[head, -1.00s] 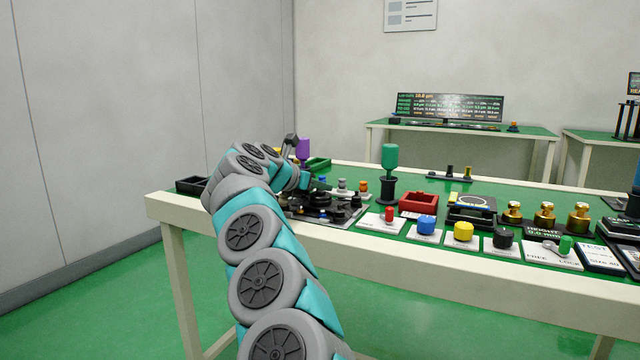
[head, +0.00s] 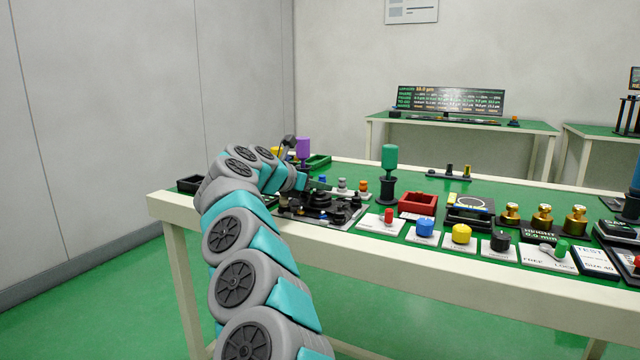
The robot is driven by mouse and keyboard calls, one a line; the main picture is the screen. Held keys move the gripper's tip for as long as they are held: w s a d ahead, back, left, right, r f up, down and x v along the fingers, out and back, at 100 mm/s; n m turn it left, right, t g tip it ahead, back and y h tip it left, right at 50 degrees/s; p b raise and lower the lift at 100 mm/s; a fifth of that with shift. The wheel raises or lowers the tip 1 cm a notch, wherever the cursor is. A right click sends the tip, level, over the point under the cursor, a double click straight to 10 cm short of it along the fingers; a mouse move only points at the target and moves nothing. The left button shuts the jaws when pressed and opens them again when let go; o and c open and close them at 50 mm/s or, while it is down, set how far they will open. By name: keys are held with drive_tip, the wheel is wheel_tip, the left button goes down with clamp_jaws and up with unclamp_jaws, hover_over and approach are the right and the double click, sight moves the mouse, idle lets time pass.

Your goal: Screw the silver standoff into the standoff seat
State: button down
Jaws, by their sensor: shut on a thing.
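My gripper (head: 317,186) is at the end of my arm, over the left part of the table. It is low above a dark fixture plate (head: 318,210) that carries several black round parts. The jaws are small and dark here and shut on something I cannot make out. A silver-grey piece (head: 342,184) stands just right of the gripper, between a blue piece (head: 322,180) and an orange piece (head: 363,187). I cannot tell whether it is the silver standoff. I cannot pick out the standoff seat; my arm hides part of the plate.
A purple-topped tool (head: 303,147) stands behind the gripper. A green-topped tool (head: 389,158) in a black holder and a red tray (head: 417,203) are to the right. Coloured knobs (head: 426,227) line the front edge. Bare green tabletop (head: 400,178) lies behind.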

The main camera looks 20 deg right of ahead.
drive_tip(key=shift+m+g+h+p, duration=0.3)
drive_tip(key=shift+m+g+p, duration=0.55)
drive_tip(key=shift+p, duration=2.05)
drive_tip(key=shift+g+p, duration=0.25)
drive_tip(key=shift+p, duration=0.25)
drive_tip(key=shift+f+b, duration=0.15)
drive_tip(key=shift+b, duration=0.25)
drive_tip(key=c, duration=0.7)
unclamp_jaws()
drive_tip(key=shift+a, duration=0.1)
drive_tip(key=b+v, duration=0.1)
drive_tip(key=v, duration=0.6)
drive_tip(key=shift+s+a+r, duration=0.2)
drive_tip(key=shift+a, duration=0.15)
